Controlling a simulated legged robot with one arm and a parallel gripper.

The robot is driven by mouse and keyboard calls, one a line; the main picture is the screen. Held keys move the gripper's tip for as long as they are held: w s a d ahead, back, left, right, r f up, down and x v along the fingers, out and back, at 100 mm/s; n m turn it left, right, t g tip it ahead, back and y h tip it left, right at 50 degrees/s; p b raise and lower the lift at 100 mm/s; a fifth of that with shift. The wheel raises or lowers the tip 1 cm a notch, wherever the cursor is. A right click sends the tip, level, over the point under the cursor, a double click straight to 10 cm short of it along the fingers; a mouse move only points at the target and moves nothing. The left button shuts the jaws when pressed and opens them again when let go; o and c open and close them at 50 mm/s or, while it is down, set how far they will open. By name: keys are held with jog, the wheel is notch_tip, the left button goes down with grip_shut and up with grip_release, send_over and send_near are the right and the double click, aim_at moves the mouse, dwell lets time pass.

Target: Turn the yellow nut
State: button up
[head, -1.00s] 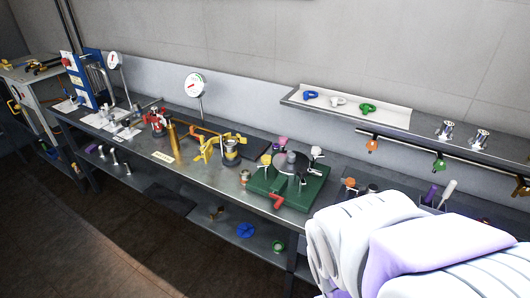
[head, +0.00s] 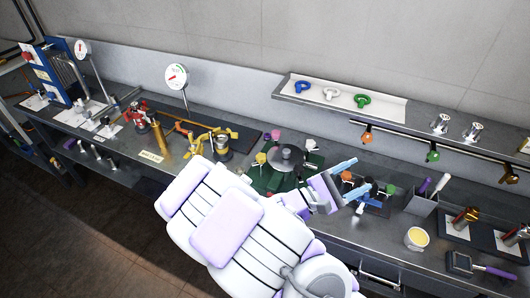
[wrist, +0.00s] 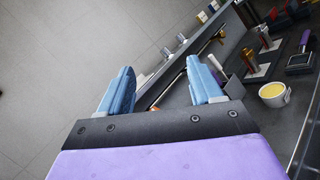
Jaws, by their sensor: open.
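A green fixture (head: 262,181) with a grey round disc (head: 287,157) stands on the bench in the head view. A small yellow piece (head: 261,158) at the disc's left looks like the yellow nut; it is too small to tell for sure. My gripper (head: 353,184) is just right of the fixture, above the bench, with its light-blue fingers pointing right, away from the yellow piece. In the wrist view my gripper (wrist: 160,70) is open, with nothing between its fingers. My arm hides the front of the fixture. The yellow nut does not show in the wrist view.
Left of the fixture are a yellow clamp (head: 196,142), a brass cylinder (head: 161,140) and a dial gauge (head: 176,77). A shelf (head: 290,97) with colored rings runs along the wall. At right are a mug (head: 417,239) and a tool holder (head: 420,203).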

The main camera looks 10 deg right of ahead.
jog(key=w+a+f+n+t+y+p, duration=0.1)
jog(key=w+a+f+n+t+y, duration=0.1)
jog(key=w+a+n+t, duration=0.45)
jog(key=n+t+y+b, duration=0.2)
jog(key=n+t+y, duration=0.6)
jog(key=n+y, duration=0.65)
send_near(261, 161)
jog(key=shift+m+y, duration=0.3)
jog(key=shift+y, duration=0.05)
jog(key=b+x, duration=0.2)
jog(key=x, duration=1)
jog(key=shift+w+d+f, duration=0.1)
jog(key=shift+w+d, duration=0.05)
jog(key=shift+d, duration=0.05)
jog(key=c, duration=1)
jog(key=shift+o, duration=0.2)
